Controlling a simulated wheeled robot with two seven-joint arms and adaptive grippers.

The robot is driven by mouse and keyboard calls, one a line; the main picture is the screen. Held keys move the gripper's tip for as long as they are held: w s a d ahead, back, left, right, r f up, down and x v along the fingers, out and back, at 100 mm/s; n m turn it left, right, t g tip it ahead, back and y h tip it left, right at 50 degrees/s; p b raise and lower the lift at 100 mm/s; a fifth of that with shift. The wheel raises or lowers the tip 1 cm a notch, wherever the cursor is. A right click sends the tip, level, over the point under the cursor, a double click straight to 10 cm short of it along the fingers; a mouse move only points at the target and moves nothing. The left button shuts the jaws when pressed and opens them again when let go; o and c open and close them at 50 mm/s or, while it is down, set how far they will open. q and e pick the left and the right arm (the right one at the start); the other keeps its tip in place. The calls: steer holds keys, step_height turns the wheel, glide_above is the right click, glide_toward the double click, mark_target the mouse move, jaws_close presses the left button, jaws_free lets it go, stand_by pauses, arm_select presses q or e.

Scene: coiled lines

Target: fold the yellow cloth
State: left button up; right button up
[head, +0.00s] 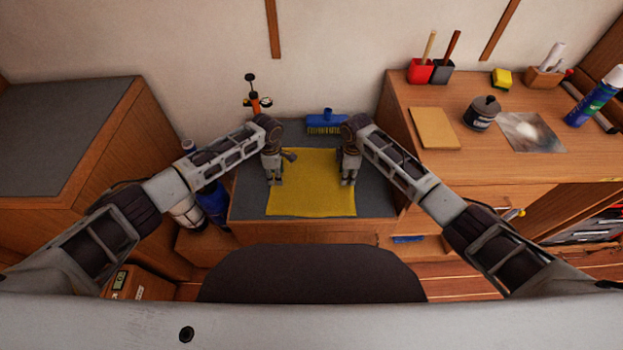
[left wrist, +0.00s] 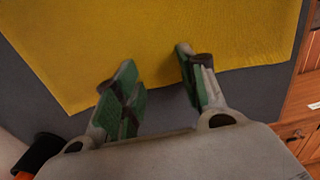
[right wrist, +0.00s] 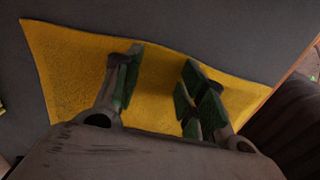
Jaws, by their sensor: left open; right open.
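The yellow cloth (head: 312,195) lies spread out, roughly square, on the grey top of a low cabinet in the head view. My left gripper (head: 275,181) is open and empty at the cloth's left side. My right gripper (head: 348,180) is open and empty at its right side. In the left wrist view the cloth (left wrist: 190,35) reaches under the fingertips (left wrist: 158,65), with one edge close by. In the right wrist view the cloth (right wrist: 75,75) lies beneath the open fingers (right wrist: 163,62). I cannot tell whether the fingertips touch it.
A higher wooden desk (head: 480,165) at the right holds a notepad, a jar and a spray can. A taller cabinet (head: 60,130) stands at the left.

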arm_select(q)
steer(key=shift+f, duration=0.1)
steer(key=shift+c, duration=0.5)
arm_select(e)
steer(key=shift+f, duration=0.1)
steer(key=shift+c, duration=0.5)
arm_select(q)
jaws_close()
arm_select(e)
steer(key=shift+f, duration=0.15)
jaws_close()
arm_select(q)
steer(key=shift+f, duration=0.1)
steer(key=shift+r+p, duration=0.3)
arm_select(e)
steer(key=shift+r, duration=0.3)
